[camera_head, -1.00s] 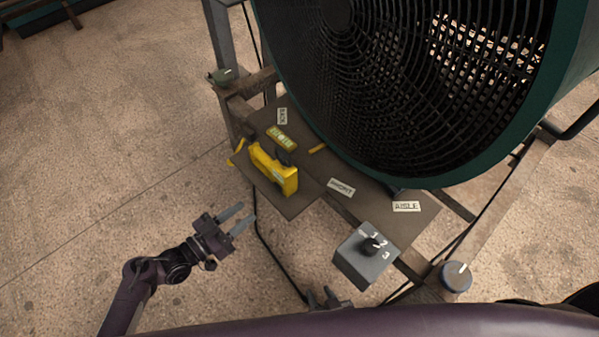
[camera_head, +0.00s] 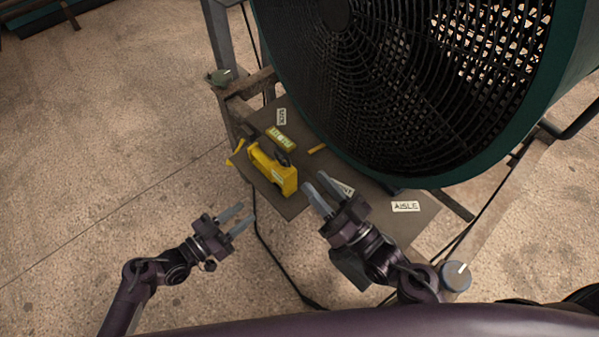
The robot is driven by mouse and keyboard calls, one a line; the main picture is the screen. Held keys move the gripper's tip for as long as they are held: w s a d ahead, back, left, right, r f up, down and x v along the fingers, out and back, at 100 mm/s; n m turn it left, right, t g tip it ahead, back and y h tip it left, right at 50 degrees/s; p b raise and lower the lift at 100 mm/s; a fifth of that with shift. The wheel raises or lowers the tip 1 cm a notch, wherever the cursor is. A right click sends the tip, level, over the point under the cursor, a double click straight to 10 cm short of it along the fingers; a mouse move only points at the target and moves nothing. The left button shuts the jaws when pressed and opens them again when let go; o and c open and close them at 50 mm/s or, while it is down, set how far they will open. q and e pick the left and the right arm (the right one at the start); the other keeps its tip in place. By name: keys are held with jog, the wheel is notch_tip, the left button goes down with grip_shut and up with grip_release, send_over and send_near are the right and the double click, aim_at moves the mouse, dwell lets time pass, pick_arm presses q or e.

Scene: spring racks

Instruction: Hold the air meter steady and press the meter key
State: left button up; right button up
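The yellow air meter (camera_head: 272,171) sits on the brown shelf below the big fan, near the shelf's left part. It has a dark part on top; I cannot make out its key. My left gripper (camera_head: 241,219) is open and empty, below and to the left of the meter, over the floor in the picture. My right gripper (camera_head: 318,193) is open and empty, just right of the meter and apart from it in the picture.
The large fan (camera_head: 390,90) with its dark grille stands behind the shelf (camera_head: 385,225). A yellow level-like piece (camera_head: 281,139) lies behind the meter. Labels lie on the shelf, one reading AISLE (camera_head: 405,206). A round blue-grey knob (camera_head: 456,276) is at the lower right.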

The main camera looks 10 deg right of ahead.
jog(key=w+n+g+y, duration=0.1)
jog(key=w+n+g, duration=0.1)
jog(key=w, duration=0.1)
jog(key=n+h, duration=0.2)
jog(key=h, duration=0.2)
send_near(278, 154)
jog(key=w, duration=0.2)
jog(key=w+a, duration=0.1)
jog(key=shift+w+f+g, duration=0.15)
jog(key=shift+f+g, duration=0.2)
jog(key=shift+g, duration=0.05)
jog(key=shift+w+a+f, duration=0.15)
jog(key=shift+w+a, duration=0.05)
jog(key=shift+w, duration=0.1)
jog(key=x, duration=0.7)
jog(key=shift+a, duration=0.15)
jog(key=shift+c, duration=0.3)
grip_shut()
pick_arm(q)
grip_shut()
pick_arm(e)
jog(key=shift+f, duration=0.1)
